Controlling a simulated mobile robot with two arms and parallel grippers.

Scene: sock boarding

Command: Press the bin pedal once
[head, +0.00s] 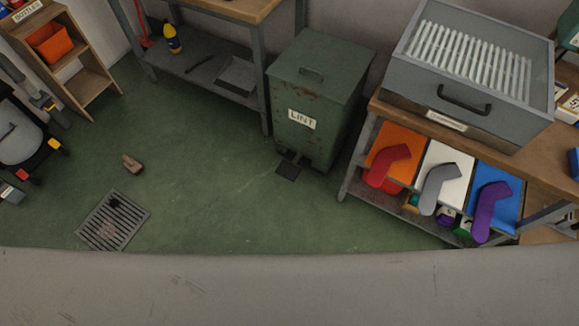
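The bin (312,100) is a green, rust-marked metal box with a white label reading LINT on its front. Its lid (320,66), with a handle on top, is shut. The pedal (289,171) is a small dark plate low at the bin's front, close to the floor. The pedal is uncovered and nothing touches it. Neither of my grippers shows in the head view, so their position relative to the pedal cannot be seen.
Green floor (215,195) is open in front of the bin. A floor drain (113,220) and a small brown block (132,163) lie at left. A workbench (215,8) stands left of the bin. A wooden bench (550,158) with sock-shaped pieces below its top stands right.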

